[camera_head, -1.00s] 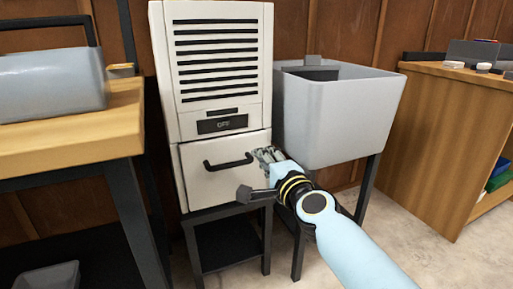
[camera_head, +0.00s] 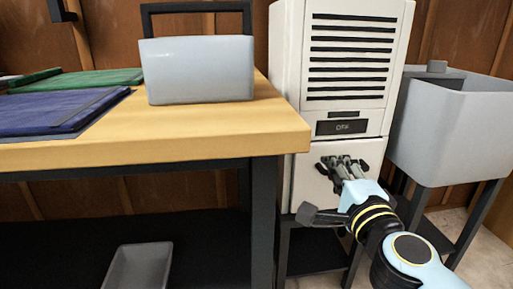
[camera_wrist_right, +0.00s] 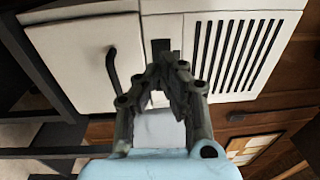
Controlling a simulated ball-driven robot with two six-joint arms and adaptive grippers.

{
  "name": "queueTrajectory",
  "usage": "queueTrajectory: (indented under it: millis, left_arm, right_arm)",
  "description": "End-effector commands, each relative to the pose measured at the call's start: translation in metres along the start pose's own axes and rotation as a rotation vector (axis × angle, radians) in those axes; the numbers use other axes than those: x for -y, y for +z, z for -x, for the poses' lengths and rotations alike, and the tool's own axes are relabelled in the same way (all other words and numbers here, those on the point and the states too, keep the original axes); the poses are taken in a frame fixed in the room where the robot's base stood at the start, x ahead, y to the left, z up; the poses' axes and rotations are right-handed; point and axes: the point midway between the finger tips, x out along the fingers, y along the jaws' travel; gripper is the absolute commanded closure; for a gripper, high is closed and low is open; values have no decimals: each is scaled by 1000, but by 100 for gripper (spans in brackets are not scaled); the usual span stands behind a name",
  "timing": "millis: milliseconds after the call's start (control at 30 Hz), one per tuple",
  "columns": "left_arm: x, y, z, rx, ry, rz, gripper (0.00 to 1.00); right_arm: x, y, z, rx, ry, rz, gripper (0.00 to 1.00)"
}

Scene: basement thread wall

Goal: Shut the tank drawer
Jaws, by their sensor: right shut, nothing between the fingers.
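The tank drawer (camera_head: 308,188) is the white lower front of a white slatted cabinet (camera_head: 292,70) whose panel reads OFF. My right gripper (camera_head: 341,165) is shut and empty, and in the head view it overlaps the drawer front and hides most of its handle. In the right wrist view the drawer front (camera_wrist_right: 70,62) shows turned on its side, with its dark bar handle (camera_wrist_right: 111,70) left of the gripper (camera_wrist_right: 168,62). I cannot tell whether the fingertips touch the front, or whether the drawer stands slightly out. My left gripper is not in view.
A wooden workbench (camera_head: 200,140) stands close on the left, carrying a grey tub (camera_head: 198,70) and blue and green flat items (camera_head: 60,108). A grey basin (camera_head: 440,130) on legs stands to the right of the cabinet. A grey bin (camera_head: 138,266) sits under the bench.

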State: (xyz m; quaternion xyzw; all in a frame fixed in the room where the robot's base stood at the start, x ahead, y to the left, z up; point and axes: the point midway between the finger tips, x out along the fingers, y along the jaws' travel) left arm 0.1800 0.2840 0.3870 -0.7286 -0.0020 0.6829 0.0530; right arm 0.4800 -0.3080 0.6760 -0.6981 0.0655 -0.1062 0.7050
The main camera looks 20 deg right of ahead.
Motion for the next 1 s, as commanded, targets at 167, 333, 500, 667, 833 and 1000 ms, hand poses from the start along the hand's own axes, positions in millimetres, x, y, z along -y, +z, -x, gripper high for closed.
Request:
queueTrajectory:
  millis: [167, 333, 500, 667, 833, 1000]
  left_arm:
    - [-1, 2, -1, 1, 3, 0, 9]
    - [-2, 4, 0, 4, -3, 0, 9]
    - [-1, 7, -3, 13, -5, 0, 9]
    - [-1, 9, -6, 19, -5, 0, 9]
    - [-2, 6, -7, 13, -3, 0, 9]
    - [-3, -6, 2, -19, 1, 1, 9]
  right_arm:
    - [-19, -6, 21, 6, 48, 14, 100]
    - [-22, -6, 12, 8, 54, 17, 100]
    - [-22, -6, -20, 8, 52, 17, 100]
    - [-26, -6, -55, 8, 53, 18, 100]
    - [-30, -6, -87, 8, 55, 18, 100]
    - [-31, -5, -108, 8, 56, 18, 100]
